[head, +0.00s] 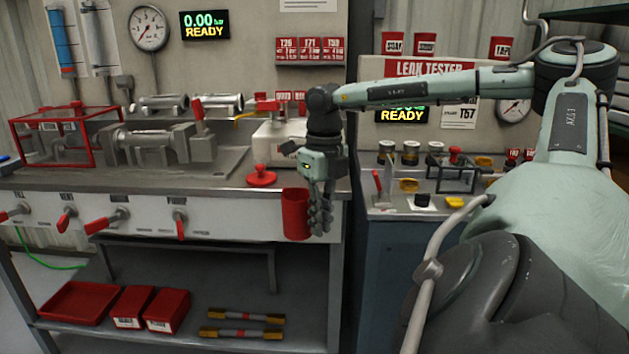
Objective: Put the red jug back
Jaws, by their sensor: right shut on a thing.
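The red jug (296,214) is in front of the bench's front panel in the head view, near the panel's right end. It looks upright, with its rim about level with the bench top's front edge. My right gripper (320,218) comes down from above, fingers pointing down, and is shut on the jug's right side. The fingers hide that side, so I cannot see a handle. My left gripper is not in view.
The steel bench top (225,182) holds a red knob-topped disc (261,176) and a caged fixture (60,137). Red-handled valves line the front panel. The lower shelf holds a red tray (80,302), red boxes and two rods. Right is the leak tester bench (385,212).

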